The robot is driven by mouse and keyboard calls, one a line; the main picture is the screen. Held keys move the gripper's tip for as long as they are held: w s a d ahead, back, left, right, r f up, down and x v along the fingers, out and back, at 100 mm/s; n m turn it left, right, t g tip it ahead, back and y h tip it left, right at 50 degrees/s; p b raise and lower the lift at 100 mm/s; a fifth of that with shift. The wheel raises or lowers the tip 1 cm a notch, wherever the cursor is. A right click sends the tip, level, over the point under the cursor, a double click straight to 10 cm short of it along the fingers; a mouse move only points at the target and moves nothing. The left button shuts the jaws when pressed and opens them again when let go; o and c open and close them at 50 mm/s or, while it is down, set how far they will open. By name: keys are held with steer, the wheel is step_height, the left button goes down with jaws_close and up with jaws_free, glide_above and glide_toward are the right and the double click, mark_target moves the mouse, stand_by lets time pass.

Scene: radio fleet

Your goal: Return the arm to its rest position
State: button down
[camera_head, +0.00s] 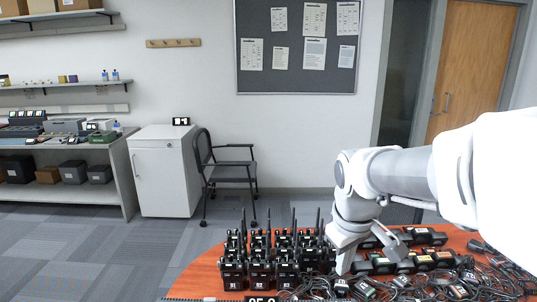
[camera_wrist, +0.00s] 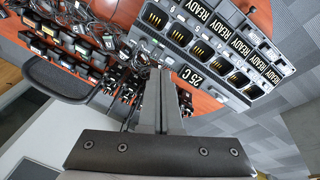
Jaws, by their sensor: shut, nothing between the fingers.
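My arm (camera_head: 405,174) reaches in from the right in the head view and bends down at the wrist. My gripper (camera_head: 344,266) points down over the table, beside the right end of a group of upright black radios (camera_head: 260,270). In the wrist view my gripper (camera_wrist: 160,72) has its two fingers together, with nothing between them. I cannot tell exactly how high the fingertips are above the table.
The wooden table (camera_head: 205,274) also holds black battery packs (camera_head: 425,258), tangled cables (camera_head: 450,285) and a charger rack (camera_wrist: 190,42) with READY labels. A chair (camera_head: 230,172) and white cabinet (camera_head: 163,170) stand behind. Grey floor at left is clear.

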steer(key=s+r+m+t, duration=0.2)
steer(key=s+m, duration=0.3)
steer(key=s, duration=1)
steer(key=shift+a+r+y, duration=0.15)
steer(key=shift+r+y, duration=0.05)
steer(key=shift+y, duration=0.2)
